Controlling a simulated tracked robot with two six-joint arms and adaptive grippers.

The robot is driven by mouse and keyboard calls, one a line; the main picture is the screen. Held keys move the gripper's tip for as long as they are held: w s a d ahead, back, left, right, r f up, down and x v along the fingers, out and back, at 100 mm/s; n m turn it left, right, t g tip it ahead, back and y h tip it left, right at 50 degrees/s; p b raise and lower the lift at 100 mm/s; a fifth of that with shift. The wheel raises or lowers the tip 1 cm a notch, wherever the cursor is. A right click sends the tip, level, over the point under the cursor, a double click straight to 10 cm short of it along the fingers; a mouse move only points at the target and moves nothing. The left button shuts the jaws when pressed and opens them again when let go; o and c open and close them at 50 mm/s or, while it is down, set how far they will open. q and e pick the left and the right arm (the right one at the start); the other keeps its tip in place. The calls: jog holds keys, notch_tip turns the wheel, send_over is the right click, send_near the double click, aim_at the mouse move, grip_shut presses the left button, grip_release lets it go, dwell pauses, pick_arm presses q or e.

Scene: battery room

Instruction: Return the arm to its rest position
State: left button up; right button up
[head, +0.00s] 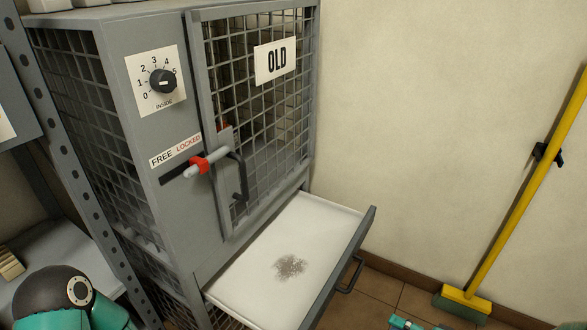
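Part of my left arm, a dark rounded joint with teal links, shows at the bottom left of the head view. A small teal piece, which looks like part of my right arm, shows at the bottom edge right of centre. Neither gripper's fingers are in view, so I cannot see whether they are open or shut or hold anything.
A grey mesh cabinet (180,200) with an "OLD" sign (275,61) has its mesh door closed. Its red-collared bolt (200,164) sits below "LOCKED". A white-lined drawer (318,223) with a grey patch juts out. A yellow broom (520,205) leans against the right wall.

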jog(key=a+f+n+g+h, duration=0.1)
jog(key=a+f+g+h, duration=0.2)
jog(key=a+f+h, duration=0.5)
jog(key=s+a+f+n+g+p, duration=0.1)
jog(key=s+a+n+g, duration=0.2)
jog(key=s, duration=0.5)
jog(key=s+a+f+n+g, duration=0.1)
jog(key=s+a+g, duration=0.35)
jog(key=s, duration=0.45)
notch_tip(320, 180, up, 27)
jog(key=p, duration=2.6)
jog(key=shift+w+a+t+y+p, duration=0.15)
jog(key=shift+w+t+y+p, duration=0.1)
jog(key=shift+t+y+p, duration=0.15)
